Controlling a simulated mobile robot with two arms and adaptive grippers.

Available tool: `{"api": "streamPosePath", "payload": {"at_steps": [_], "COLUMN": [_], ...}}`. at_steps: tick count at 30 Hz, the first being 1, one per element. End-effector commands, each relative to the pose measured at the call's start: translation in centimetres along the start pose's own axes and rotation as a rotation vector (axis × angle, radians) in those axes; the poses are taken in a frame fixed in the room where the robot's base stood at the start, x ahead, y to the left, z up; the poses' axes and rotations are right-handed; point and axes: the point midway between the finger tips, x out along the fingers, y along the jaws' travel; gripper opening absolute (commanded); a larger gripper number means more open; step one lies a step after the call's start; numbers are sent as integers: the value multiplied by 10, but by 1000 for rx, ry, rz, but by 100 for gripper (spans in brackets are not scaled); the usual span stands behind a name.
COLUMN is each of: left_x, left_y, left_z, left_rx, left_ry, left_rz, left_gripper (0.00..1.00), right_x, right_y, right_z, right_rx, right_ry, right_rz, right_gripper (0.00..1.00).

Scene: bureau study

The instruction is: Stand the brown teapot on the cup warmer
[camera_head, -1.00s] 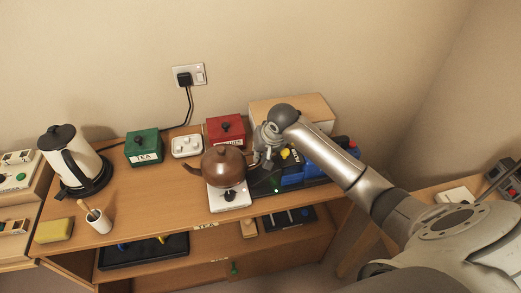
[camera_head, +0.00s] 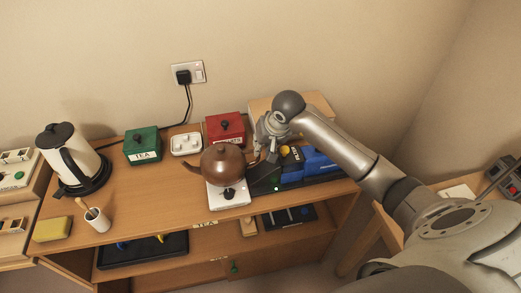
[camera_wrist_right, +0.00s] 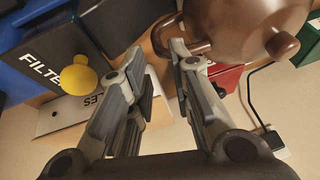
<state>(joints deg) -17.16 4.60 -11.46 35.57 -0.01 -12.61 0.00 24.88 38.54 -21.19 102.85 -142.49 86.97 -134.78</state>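The brown teapot (camera_head: 222,166) sits upright over the back part of a white plate-like device with a black knob, which looks like the cup warmer (camera_head: 214,199). The teapot's underside is hidden, so its exact contact cannot be seen. My right gripper (camera_head: 259,157) is just right of the teapot, at its handle side. In the right wrist view the two fingers (camera_wrist_right: 158,60) are apart, with the brown handle (camera_wrist_right: 200,47) close to the right-hand fingertip. The teapot body (camera_wrist_right: 235,25) fills the upper right there. My left gripper is not in view.
A red box (camera_head: 225,128), a white block (camera_head: 186,145) and a green TEA box (camera_head: 142,147) stand behind. A dark box with a yellow knob (camera_wrist_right: 78,77) and a blue box (camera_head: 318,165) are on the right. A kettle (camera_head: 72,158) stands left; the desk between is clear.

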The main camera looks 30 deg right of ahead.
Motion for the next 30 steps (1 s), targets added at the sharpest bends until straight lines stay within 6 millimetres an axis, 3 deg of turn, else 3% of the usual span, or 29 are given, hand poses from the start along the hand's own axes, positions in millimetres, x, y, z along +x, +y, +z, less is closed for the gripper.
{"api": "streamPosePath", "payload": {"at_steps": [6, 12, 26, 30], "left_x": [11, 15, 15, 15], "left_y": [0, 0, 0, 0], "left_z": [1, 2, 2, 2], "left_rx": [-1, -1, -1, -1], "left_ry": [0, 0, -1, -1], "left_rz": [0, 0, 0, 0], "left_gripper": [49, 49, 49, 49], "right_x": [-46, -73, -80, -74], "right_y": [1, 0, -2, -29], "right_z": [-2, -1, 1, 15], "right_rx": [-3, 0, 3, 47], "right_ry": [9, 5, 0, -28], "right_rz": [1, 0, -7, -118], "right_gripper": [20, 20, 20, 20]}}
